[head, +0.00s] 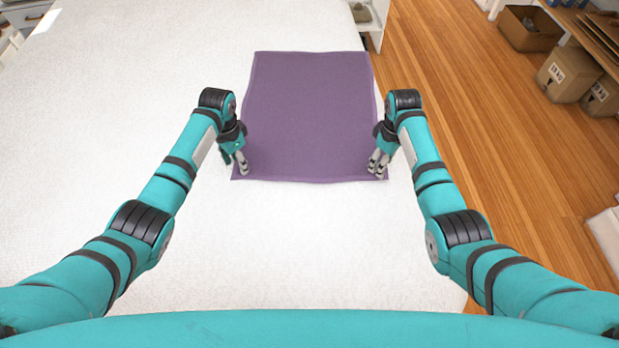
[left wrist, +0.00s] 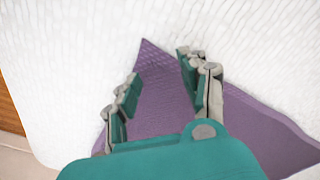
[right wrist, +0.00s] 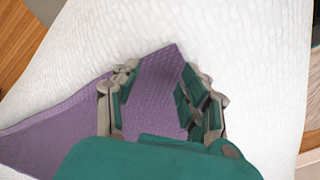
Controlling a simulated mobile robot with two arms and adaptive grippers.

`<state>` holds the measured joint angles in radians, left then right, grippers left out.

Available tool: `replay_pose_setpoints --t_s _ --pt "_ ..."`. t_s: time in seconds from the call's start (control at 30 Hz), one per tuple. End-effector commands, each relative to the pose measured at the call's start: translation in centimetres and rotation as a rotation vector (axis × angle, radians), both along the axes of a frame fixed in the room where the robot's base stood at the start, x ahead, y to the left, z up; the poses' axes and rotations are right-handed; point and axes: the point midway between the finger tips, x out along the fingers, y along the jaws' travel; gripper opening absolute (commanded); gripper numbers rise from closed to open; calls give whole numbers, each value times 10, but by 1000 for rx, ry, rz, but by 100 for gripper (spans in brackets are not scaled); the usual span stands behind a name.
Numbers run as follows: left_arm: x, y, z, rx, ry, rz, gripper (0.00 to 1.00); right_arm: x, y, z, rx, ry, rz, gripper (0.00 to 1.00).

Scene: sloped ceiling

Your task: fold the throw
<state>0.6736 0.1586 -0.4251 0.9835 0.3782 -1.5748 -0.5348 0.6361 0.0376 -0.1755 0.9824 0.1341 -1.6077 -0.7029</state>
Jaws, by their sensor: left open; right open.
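The purple throw (head: 308,110) lies flat and spread out on a white textured surface, roughly rectangular in the head view. My left gripper (head: 241,168) is open at its near left corner. In the left wrist view, that corner of the throw (left wrist: 160,95) lies between the parted fingers (left wrist: 163,80). My right gripper (head: 378,168) is open at the near right corner. In the right wrist view, that corner of the throw (right wrist: 155,90) shows between the parted fingers (right wrist: 158,80). Whether any finger touches the cloth I cannot tell.
The white surface (head: 130,100) is clear to the left of the throw and on its near side. Its right edge drops to a wooden floor (head: 480,120) close to the throw. Cardboard boxes (head: 565,72) stand at the far right.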

Motion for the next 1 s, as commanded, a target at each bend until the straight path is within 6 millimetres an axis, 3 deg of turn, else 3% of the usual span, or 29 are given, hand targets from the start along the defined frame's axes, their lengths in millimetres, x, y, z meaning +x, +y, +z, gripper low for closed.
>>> replay_pose_setpoints --t_s 0.2,0.63,1.0 --pt "0 -1 -15 -1 -1 -1 44 0 0 -15 0 -1 -1 44" --pt "0 0 -22 -1 -1 0 44 0 0 -21 0 -1 -1 44" --pt "-1 0 -20 0 0 0 21 -1 0 -20 -1 1 -1 21"
